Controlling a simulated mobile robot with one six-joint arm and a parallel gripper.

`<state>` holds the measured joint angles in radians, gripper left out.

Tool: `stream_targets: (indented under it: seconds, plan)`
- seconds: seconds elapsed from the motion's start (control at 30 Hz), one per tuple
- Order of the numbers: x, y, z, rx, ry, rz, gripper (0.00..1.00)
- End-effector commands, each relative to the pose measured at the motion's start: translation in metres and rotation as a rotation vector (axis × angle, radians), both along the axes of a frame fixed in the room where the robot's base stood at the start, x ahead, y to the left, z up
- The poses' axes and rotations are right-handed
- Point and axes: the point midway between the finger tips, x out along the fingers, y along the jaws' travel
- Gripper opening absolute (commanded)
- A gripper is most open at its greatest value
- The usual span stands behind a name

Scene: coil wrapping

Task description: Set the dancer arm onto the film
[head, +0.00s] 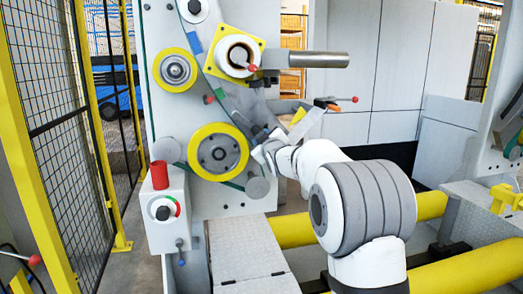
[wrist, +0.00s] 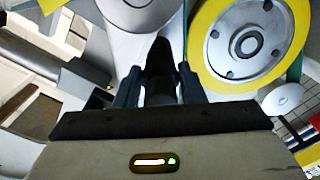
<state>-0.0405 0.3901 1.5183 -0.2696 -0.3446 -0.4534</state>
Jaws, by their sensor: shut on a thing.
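My gripper (head: 262,143) is at the front of the machine panel, just right of the large yellow-rimmed wheel (head: 218,152). In the wrist view my gripper (wrist: 160,85) has its two dark fingers closed on either side of a dark handle-like piece (wrist: 160,60), which I take to be part of the dancer arm. In the head view a grey bar (head: 240,106) slants down from the upper rollers to my gripper. A white roll (head: 238,54) on a yellow square plate sits above. I cannot make out the film clearly or whether the arm touches it.
A metal roller (head: 318,60) sticks out to the right above my arm. A grey box with a red cylinder (head: 159,175) and a dial stands at left. A yellow-framed fence (head: 60,130) closes the left side. Thick yellow tubes (head: 290,231) lie low at right.

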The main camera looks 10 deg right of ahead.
Motion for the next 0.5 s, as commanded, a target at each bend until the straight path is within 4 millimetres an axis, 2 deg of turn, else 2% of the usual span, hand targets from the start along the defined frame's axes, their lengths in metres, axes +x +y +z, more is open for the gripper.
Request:
stream_targets:
  seconds: [0.5]
  plan:
    - [0.002,-0.018,0.044,-0.484,-0.076,0.0,0.0]
